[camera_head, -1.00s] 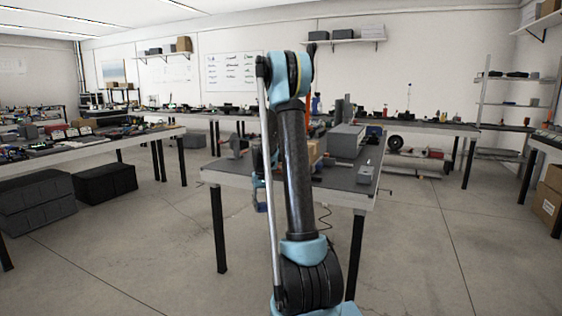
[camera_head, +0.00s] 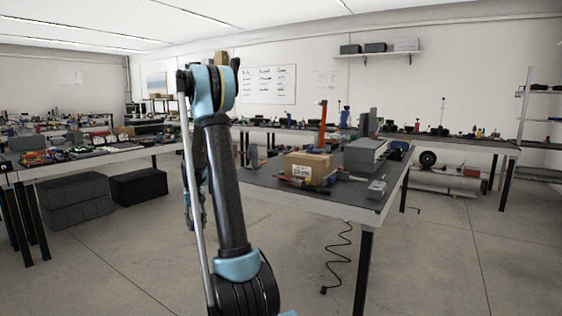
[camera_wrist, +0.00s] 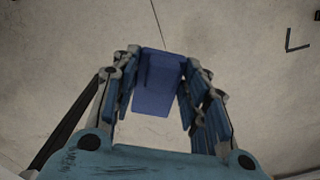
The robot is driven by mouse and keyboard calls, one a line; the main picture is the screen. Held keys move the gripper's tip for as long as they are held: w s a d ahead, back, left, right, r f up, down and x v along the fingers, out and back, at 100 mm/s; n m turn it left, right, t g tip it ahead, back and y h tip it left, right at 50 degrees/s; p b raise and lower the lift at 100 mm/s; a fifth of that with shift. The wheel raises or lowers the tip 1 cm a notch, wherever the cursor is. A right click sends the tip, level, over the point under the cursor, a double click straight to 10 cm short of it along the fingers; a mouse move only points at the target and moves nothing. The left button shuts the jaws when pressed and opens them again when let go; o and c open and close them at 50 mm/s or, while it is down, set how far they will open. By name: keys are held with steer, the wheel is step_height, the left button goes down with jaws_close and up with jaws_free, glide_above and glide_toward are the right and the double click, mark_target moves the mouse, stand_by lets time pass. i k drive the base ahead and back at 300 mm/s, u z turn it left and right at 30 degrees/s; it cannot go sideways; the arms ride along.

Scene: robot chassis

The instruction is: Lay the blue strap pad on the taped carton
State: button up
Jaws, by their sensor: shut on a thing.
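The blue strap pad (camera_wrist: 158,82) is between the fingers of my gripper (camera_wrist: 160,93) in the wrist view, with bare floor beneath it. My gripper is shut on the pad. In the head view my gripper hangs low behind my arm, left of the near table, mostly hidden, and I cannot make out the pad there. The taped carton (camera_head: 308,169) is a brown box with a pale label. It stands on the near table, to the right of my arm and apart from my gripper.
The near table (camera_head: 330,205) also bears a grey box (camera_head: 365,154), a grey metal part (camera_head: 377,188) and an orange upright tool (camera_head: 322,125). Small red tools lie in front of the carton. A coiled cable (camera_head: 340,255) hangs below the table. Dark crates (camera_head: 68,198) stand at left.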

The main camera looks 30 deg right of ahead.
mark_target(303, 157)
steer(key=k, duration=1.3)
steer(key=z, duration=0.85)
steer(key=i, duration=1)
steer(key=u, duration=0.1)
